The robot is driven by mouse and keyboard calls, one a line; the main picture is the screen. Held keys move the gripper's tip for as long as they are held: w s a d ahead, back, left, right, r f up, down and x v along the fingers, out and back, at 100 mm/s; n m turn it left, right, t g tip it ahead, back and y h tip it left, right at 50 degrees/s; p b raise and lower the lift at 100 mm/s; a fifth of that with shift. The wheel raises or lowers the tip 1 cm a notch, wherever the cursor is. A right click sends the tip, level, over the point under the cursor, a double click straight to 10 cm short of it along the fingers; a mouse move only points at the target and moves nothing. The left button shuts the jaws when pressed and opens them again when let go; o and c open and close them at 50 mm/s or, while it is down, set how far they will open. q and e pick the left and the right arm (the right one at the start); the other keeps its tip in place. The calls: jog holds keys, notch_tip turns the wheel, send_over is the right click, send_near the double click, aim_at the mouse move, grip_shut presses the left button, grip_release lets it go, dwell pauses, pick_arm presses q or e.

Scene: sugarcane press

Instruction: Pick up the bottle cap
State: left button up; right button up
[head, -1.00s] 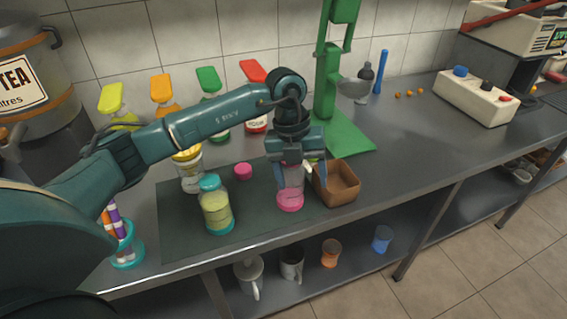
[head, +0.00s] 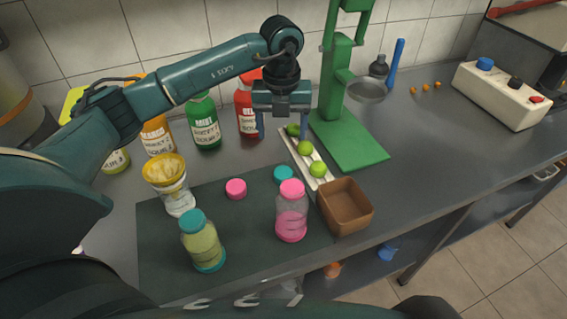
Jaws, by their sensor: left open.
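A loose pink bottle cap (head: 236,188) lies on the dark mat. A teal cap (head: 284,175) lies behind the pink bottle, which partly hides it. The pink bottle (head: 291,222) stands upright with a pink lid on top. A teal-lidded bottle (head: 202,245) with yellow-green contents stands upright at the front of the mat. My left gripper (head: 282,128) is open and empty, fingers pointing down, in the air beyond the caps and apart from both. My right gripper is out of view.
A brown box (head: 344,206) stands right of the pink bottle. A white tray (head: 316,183) holds green fruit. A jar with a yellow funnel (head: 168,173) stands left. Syrup bottles line the wall, and a green press (head: 350,145) stands behind. The mat (head: 160,225) is clear between the bottles.

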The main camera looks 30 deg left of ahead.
pick_arm(q)
send_over(283, 172)
notch_tip(283, 172, down, 7)
jog(key=shift+s+r, duration=0.1)
jog(key=shift+s, duration=0.05)
jog(key=shift+w+f+p, duration=0.2)
jog(key=shift+f+p, duration=0.45)
jog(key=shift+f, duration=2.4)
jog(key=shift+c, duration=0.3)
jog(key=c, duration=1)
